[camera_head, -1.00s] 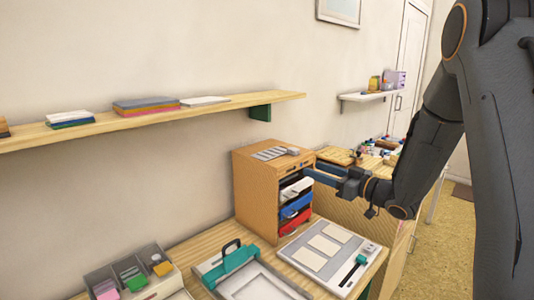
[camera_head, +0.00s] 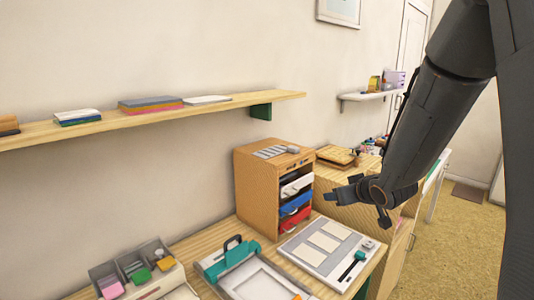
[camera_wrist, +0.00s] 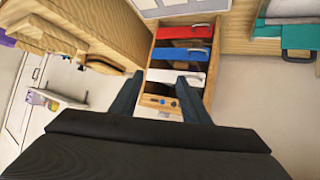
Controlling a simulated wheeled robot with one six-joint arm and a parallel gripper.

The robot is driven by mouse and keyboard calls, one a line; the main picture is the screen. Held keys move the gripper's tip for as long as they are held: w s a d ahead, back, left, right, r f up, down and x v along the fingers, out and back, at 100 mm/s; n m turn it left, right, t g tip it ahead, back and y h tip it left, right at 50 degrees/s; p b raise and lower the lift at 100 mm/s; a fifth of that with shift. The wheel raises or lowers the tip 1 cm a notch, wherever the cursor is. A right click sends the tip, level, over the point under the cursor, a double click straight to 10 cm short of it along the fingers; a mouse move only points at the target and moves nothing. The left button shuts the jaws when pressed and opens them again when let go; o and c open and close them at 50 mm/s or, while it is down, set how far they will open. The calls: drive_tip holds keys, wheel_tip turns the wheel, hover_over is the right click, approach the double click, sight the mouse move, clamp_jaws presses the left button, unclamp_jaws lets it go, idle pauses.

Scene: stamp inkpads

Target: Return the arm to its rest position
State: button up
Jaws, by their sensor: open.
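My gripper (camera_head: 334,191) is open and empty in the head view. It hangs in the air to the right of the wooden drawer cabinet (camera_head: 257,194), apart from it in the picture. My dark arm comes down from the upper right. In the wrist view, the two dark fingers of my gripper (camera_wrist: 159,88) stand apart, with nothing held between them. The cabinet's white drawer (camera_wrist: 177,75), blue drawer (camera_wrist: 180,53) and red drawer (camera_wrist: 184,32) show beyond the fingers, turned upside down. No rest mark for the arm shows.
The wooden desk (camera_head: 200,239) holds a teal-handled device (camera_head: 229,259), a grey-white board (camera_head: 318,250) and a compartment box (camera_head: 146,252) with coloured pads. A wall shelf (camera_head: 200,109) runs above. A second wooden cabinet (camera_head: 340,207) stands behind my gripper. Floor (camera_head: 465,235) is clear at right.

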drive_tip(key=s+a+f+m+g, duration=0.1)
drive_tip(key=s+f+g, duration=0.1)
drive_tip(key=s, duration=0.7)
drive_tip(key=s+f+m+g+h, duration=0.1)
drive_tip(key=s+g, duration=0.3)
drive_tip(key=s, duration=0.6)
drive_tip(key=s+a+f+m+g+h, duration=0.1)
drive_tip(key=s+f+g, duration=0.2)
drive_tip(key=s, duration=0.7)
drive_tip(key=shift+a+m+g, duration=0.3)
drive_tip(key=shift+g, duration=0.2)
